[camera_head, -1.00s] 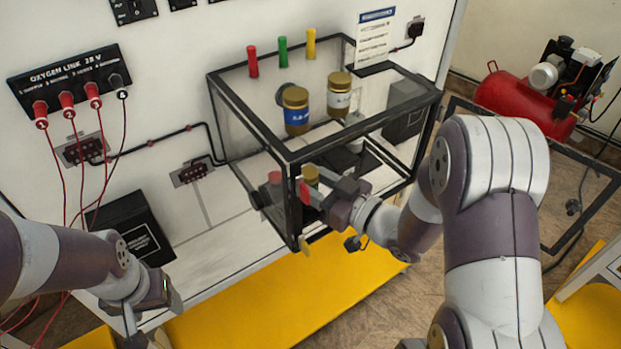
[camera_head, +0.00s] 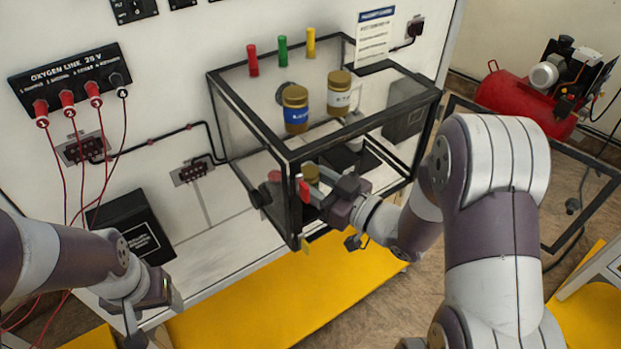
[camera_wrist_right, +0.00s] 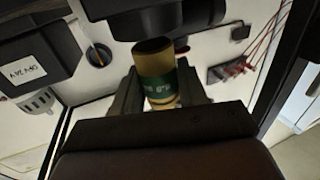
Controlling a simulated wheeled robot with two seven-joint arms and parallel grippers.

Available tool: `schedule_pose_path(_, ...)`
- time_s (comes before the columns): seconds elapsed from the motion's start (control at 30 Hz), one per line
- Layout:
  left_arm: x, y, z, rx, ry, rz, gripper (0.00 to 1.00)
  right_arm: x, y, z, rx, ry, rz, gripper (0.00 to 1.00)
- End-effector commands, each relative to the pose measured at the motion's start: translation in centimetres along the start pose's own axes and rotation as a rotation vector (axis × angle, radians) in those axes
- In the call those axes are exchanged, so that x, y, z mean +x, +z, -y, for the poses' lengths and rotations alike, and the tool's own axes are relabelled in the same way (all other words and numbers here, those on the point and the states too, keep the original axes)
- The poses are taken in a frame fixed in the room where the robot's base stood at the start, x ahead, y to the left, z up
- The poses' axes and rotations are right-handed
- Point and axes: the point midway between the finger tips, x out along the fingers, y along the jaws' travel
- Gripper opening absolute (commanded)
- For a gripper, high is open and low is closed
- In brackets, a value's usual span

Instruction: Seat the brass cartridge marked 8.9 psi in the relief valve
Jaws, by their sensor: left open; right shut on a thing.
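My right gripper (camera_head: 325,188) reaches through the open front of the clear, black-framed box (camera_head: 290,156). It is shut on a brass cartridge with a green band (camera_wrist_right: 158,78), which also shows small in the head view (camera_head: 311,175). The print on the band is too blurred to read surely. In the right wrist view the cartridge's top end is close under a dark round fitting (camera_wrist_right: 168,22); I cannot tell whether they touch or whether this is the relief valve. Brass cartridges with a blue band (camera_head: 296,112) and a white band (camera_head: 339,97) stand on the box top. My left gripper (camera_head: 153,312) is open and empty at lower left.
A dark labelled block with a grey ribbed end (camera_wrist_right: 38,75) is close left in the wrist view. Red and black leads hang from the wall panel (camera_head: 70,80) near my left arm. A red compressor (camera_head: 530,95) stands at the right.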

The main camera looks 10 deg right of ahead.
Motion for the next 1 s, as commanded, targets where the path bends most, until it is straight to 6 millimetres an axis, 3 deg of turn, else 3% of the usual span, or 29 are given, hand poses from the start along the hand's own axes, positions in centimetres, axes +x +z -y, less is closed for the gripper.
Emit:
schedule_pose_path(0.47, 0.0, 0.0, 0.0, 0.0, 0.0, 0.0, 0.67, -0.1, 0.0, 0.0, -0.001, 0.0, -0.001, 0.04)
schedule_pose_path(1.0, 1.1, 0.1, 0.0, 0.0, 0.0, 0.0, 0.67, -0.1, 1.3, 0.0, -0.001, 0.0, -0.001, 0.04)
